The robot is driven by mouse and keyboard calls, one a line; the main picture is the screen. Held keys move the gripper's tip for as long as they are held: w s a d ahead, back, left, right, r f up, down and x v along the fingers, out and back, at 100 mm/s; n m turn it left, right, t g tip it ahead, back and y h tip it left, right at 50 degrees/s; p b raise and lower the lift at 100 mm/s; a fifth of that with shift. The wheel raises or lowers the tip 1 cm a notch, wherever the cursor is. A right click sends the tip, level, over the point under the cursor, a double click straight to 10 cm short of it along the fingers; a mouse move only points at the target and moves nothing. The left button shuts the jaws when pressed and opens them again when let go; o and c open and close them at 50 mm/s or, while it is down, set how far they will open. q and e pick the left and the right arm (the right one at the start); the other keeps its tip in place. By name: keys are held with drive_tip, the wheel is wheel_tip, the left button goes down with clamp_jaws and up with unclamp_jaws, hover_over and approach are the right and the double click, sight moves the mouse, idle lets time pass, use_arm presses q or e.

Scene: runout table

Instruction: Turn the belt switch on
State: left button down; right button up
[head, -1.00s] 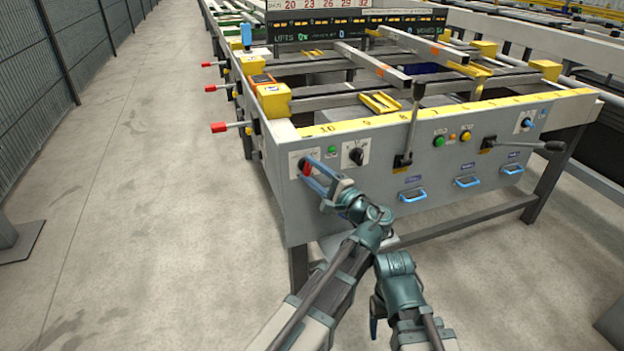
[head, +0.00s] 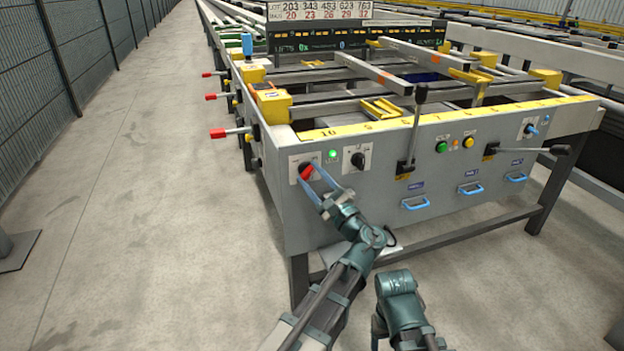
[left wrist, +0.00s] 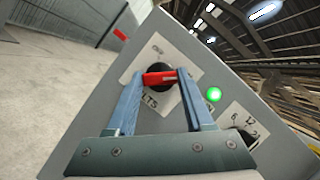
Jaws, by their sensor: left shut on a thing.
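The belt switch (head: 306,171) is a black rotary knob with a red handle on a white plate, at the left end of the grey front panel. The left wrist view shows its red handle (left wrist: 160,78) lying across between my two blue fingers, with part of the lettering "LTS" below. My left gripper (head: 309,175) is shut on this handle. A green lamp (head: 332,155) right of the switch glows brightly; it also shows lit in the left wrist view (left wrist: 214,94). My right arm shows low in the head view, but its finger state is unclear.
A second black knob (head: 358,160) sits right of the lamp. Further right are a black lever (head: 413,130), green (head: 441,147) and yellow (head: 468,142) buttons, and blue handles (head: 415,203). Red-tipped rods (head: 218,133) stick out left. The floor left is clear.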

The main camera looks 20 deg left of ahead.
idle(0.3)
use_arm(q)
drive_tip(key=shift+c, duration=1.4)
unclamp_jaws()
drive_tip(key=shift+f, duration=0.1)
